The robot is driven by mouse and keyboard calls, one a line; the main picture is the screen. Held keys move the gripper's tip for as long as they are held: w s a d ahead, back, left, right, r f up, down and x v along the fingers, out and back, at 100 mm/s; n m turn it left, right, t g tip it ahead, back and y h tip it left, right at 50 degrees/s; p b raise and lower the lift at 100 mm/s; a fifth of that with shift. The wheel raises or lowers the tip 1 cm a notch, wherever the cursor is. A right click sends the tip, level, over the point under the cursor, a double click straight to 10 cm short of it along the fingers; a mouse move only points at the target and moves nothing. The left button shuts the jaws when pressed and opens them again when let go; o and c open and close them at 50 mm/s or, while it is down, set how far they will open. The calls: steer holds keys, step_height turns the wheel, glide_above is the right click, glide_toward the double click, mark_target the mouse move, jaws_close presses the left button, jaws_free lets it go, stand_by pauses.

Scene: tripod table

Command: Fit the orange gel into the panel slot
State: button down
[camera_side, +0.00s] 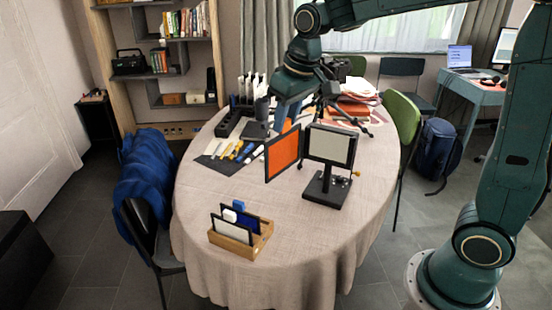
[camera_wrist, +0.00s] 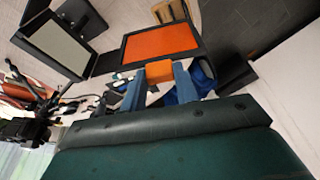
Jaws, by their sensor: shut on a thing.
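The orange gel (camera_side: 283,154) is a flat orange sheet in a thin black frame with an orange tab on top. My gripper (camera_side: 288,118) is shut on this tab and holds the gel upright above the table. In the wrist view the gel (camera_wrist: 160,42) lies beyond my blue fingers (camera_wrist: 159,80), with the tab between them. The panel (camera_side: 330,145) is a pale square in a black frame on a black stand (camera_side: 326,190). It stands just right of the gel in the side view, and left of it in the wrist view (camera_wrist: 58,48). The panel's slot is not clearly visible.
A wooden rack (camera_side: 241,237) holding pale and blue framed sheets stands at the table's front. The cloth left of the panel stand is clear.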

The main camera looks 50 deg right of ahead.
step_height(320, 180, up, 4)
steer(key=shift+r, duration=0.1)
steer(key=w+d+m+g+h, duration=0.1)
steer(key=d+m+g+h, duration=0.2)
steer(key=d+m, duration=1.65)
steer(key=shift+d+f+n, duration=0.5)
steer(key=shift+f+n, duration=0.15)
steer(key=shift+f, duration=1.55)
steer(key=shift+d+f+n, duration=0.55)
steer(key=shift+f+n, duration=0.1)
steer(key=shift+f, duration=1.5)
steer(key=shift+d+f+n, duration=0.5)
steer(key=shift+f+n, duration=0.15)
steer(key=shift+f, duration=1.65)
steer(key=c, duration=1.1)
jaws_free()
steer(key=shift+o, duration=0.2)
